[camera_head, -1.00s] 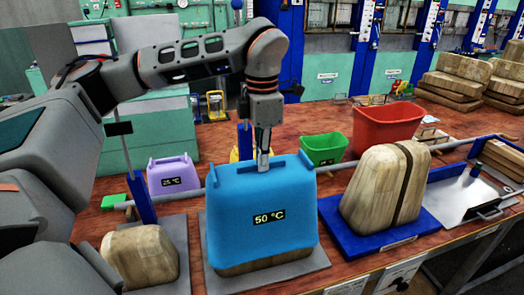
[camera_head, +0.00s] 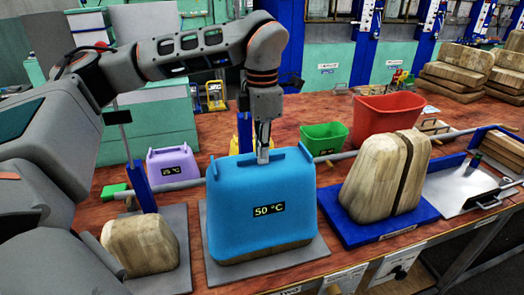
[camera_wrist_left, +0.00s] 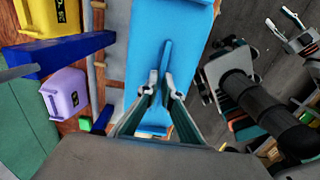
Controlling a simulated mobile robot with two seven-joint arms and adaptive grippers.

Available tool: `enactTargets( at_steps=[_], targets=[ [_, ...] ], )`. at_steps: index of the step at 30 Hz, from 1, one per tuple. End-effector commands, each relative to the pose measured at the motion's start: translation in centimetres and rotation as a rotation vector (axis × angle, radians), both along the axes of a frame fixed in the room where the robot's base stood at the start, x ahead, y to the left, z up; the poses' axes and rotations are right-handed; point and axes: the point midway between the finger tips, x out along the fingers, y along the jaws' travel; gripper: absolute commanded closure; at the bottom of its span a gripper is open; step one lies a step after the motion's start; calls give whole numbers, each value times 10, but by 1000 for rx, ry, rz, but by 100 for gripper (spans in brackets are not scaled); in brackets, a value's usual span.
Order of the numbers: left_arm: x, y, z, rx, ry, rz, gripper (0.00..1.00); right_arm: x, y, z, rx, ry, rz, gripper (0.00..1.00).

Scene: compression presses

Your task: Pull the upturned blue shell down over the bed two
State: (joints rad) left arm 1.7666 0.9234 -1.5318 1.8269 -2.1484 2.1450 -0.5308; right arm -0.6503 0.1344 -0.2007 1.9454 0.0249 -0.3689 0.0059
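The blue shell (camera_head: 262,190), labelled 50 °C, stands upturned over a wooden block in the head view. A strip of the wood (camera_head: 265,252) shows below its lower rim, above a grey plate (camera_head: 322,262). My left gripper (camera_head: 263,155) is at the middle of the shell's top. In the left wrist view its fingers (camera_wrist_left: 160,85) are close together on either side of the narrow blue handle. My right gripper (camera_wrist_left: 283,22) shows at the upper right of the left wrist view, fingers apart and empty. It is not in the head view.
A bare wooden block (camera_head: 140,245) stands at the left, and a split wooden block (camera_head: 388,178) on a blue base (camera_head: 385,232) at the right. Behind are a purple shell (camera_head: 172,166), a green bin (camera_head: 325,138) and a red bin (camera_head: 388,118). A grey bar runs behind the shell.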

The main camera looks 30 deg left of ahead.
Motion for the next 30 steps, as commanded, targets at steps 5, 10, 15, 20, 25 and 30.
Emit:
enactTargets(
  at_steps=[5, 10, 15, 20, 25, 30],
  targets=[
    [0, 0, -2, -1, -1, 0, 100, 0, -1, -1, -1, 1, -1, 60],
    [0, 0, -5, -1, -1, 0, 100, 0, -1, -2, -1, 0, -2, 60],
    [0, 0, -7, -1, -1, 0, 100, 0, -1, -3, -1, 0, -2, 60],
    [0, 0, -7, 0, 0, 0, 76, 0, -1, -3, -1, 1, -2, 60],
    [0, 0, -8, 1, 2, 0, 76, 0, -1, -3, -1, 1, -2, 60],
    [0, 0, 1, 1, -1, 0, 76, -1, 0, -3, 1, 2, -1, 60]
  ],
)
